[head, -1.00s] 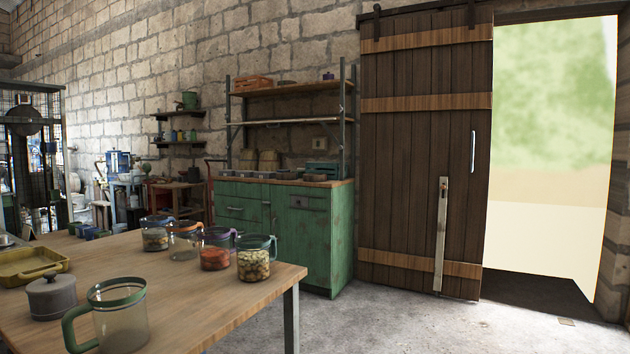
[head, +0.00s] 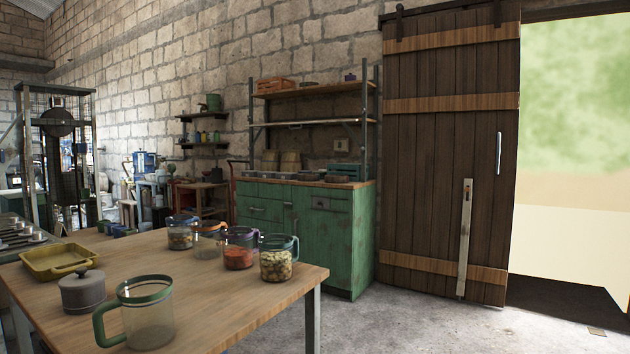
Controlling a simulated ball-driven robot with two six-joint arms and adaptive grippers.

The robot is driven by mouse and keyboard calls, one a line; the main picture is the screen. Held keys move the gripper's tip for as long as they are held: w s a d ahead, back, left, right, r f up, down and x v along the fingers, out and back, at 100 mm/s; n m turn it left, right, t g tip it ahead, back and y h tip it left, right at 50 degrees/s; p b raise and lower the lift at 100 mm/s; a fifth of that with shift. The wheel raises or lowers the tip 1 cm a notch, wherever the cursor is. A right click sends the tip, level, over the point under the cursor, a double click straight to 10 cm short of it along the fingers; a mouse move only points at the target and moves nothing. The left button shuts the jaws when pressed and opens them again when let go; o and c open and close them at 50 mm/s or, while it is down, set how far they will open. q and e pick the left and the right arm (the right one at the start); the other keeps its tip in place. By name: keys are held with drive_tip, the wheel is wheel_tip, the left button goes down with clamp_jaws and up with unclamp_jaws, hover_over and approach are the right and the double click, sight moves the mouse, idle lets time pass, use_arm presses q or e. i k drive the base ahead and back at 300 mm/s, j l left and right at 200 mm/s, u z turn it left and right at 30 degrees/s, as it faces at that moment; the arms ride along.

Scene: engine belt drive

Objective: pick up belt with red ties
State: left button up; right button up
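I cannot make out a belt with red ties in the head view. At the far left stands a metal frame (head: 92,165) with a dark round wheel (head: 57,122) high on it and a dark vertical strip below the wheel. I cannot tell whether that strip is a belt. Neither of my grippers shows in the view.
A wooden table (head: 235,308) fills the lower left, with several jars, a green-handled jug (head: 148,318), a grey lidded pot (head: 82,292) and a yellow tray (head: 58,262). A green cabinet (head: 335,240) stands behind. Floor (head: 400,325) is clear at right, before the sliding door (head: 440,170).

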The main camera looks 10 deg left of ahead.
sight(336, 179)
drive_tip(key=i+l+z, duration=0.25)
drive_tip(key=i, duration=0.45)
drive_tip(key=i+l+z, duration=0.25)
drive_tip(key=i, duration=0.55)
drive_tip(key=i+l+z, duration=0.25)
drive_tip(key=i, duration=0.5)
drive_tip(key=i+j+u, duration=0.1)
drive_tip(key=i+u, duration=0.3)
drive_tip(key=i, duration=0.15)
drive_tip(key=i+l+u, duration=0.1)
drive_tip(key=i+u, duration=0.25)
drive_tip(key=i, duration=0.2)
drive_tip(key=i+l+u, duration=0.4)
drive_tip(key=i, duration=0.15)
drive_tip(key=i+j+u, duration=0.2)
drive_tip(key=i+u, duration=0.25)
drive_tip(key=i+j+u, duration=0.1)
drive_tip(key=i+u, duration=0.8)
drive_tip(key=i+z, duration=0.1)
drive_tip(key=i, duration=0.45)
drive_tip(key=i+j+z, duration=0.1)
drive_tip(key=i, duration=0.4)
